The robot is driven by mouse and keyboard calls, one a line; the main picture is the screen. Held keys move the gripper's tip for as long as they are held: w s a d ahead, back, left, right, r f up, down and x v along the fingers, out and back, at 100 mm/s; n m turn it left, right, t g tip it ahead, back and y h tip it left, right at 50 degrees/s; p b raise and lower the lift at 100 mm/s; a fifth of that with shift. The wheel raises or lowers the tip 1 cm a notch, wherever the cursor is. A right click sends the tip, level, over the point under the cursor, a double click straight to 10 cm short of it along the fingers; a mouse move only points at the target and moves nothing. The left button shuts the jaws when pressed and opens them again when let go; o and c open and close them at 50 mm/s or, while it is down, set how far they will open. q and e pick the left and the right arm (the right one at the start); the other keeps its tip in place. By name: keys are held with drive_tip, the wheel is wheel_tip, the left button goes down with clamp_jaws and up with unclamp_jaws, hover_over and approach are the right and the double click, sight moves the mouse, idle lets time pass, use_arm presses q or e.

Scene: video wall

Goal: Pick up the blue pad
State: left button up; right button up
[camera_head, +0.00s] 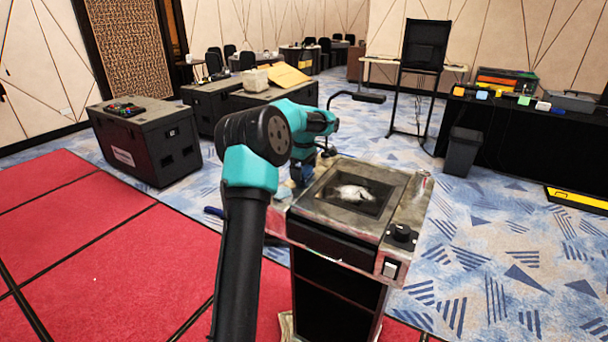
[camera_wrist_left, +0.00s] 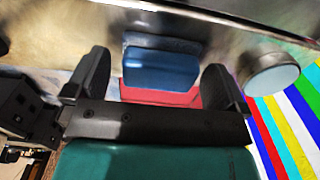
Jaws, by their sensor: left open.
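The blue pad (camera_wrist_left: 161,69) shows in the left wrist view, a dark blue block with rounded edges against a worn metal surface. A red area lies just below it in the picture. My left gripper (camera_wrist_left: 156,84) is open, with one black finger on each side of the pad in the picture. I cannot tell whether either finger touches it. In the head view my teal and black left arm reaches over to the far left side of a worn metal-topped stand (camera_head: 414,204). I cannot make out the fingers or the pad there. My right gripper is not in view.
A round knob (camera_wrist_left: 272,78) is close to the right finger in the wrist view. The stand's top has a dark recessed panel (camera_head: 350,192) and a black knob (camera_head: 402,233). Dark cases (camera_head: 150,150) stand behind left, a bin (camera_head: 462,151) at right. Carpet around is mostly clear.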

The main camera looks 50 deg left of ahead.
use_arm(q)
drive_tip(key=shift+c, duration=0.3)
drive_tip(key=c, duration=0.9)
